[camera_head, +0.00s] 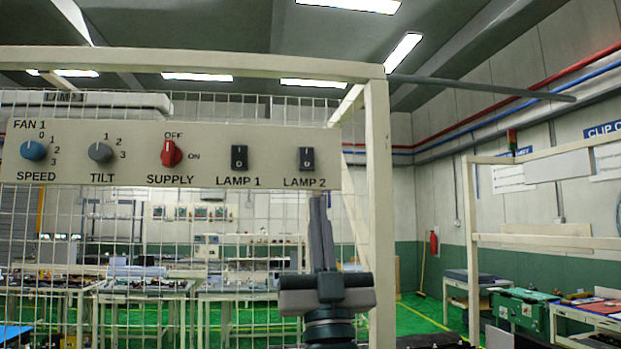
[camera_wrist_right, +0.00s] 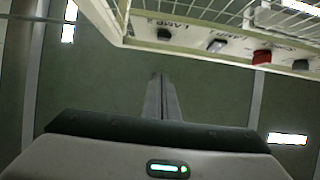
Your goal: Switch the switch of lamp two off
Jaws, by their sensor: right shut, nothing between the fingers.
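The lamp two switch (camera_head: 306,159) is a small black rocker on a cream panel (camera_head: 270,142), above the label LAMP 2. It also shows in the right wrist view (camera_wrist_right: 164,34) near the top. My right gripper (camera_head: 317,198) points up with its fingers shut and empty. Its tips are just below the LAMP 2 label, under the switch. In the right wrist view the shut fingers (camera_wrist_right: 160,77) are clear of the panel in the picture. I cannot tell whether they touch it. My left gripper is not in view.
The lamp one switch (camera_head: 239,158) sits to the left, then the red supply knob (camera_head: 171,153), the grey tilt knob (camera_head: 101,152) and the blue speed knob (camera_head: 34,150). A cream frame post (camera_head: 379,200) stands close on the right. Wire mesh is behind the panel.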

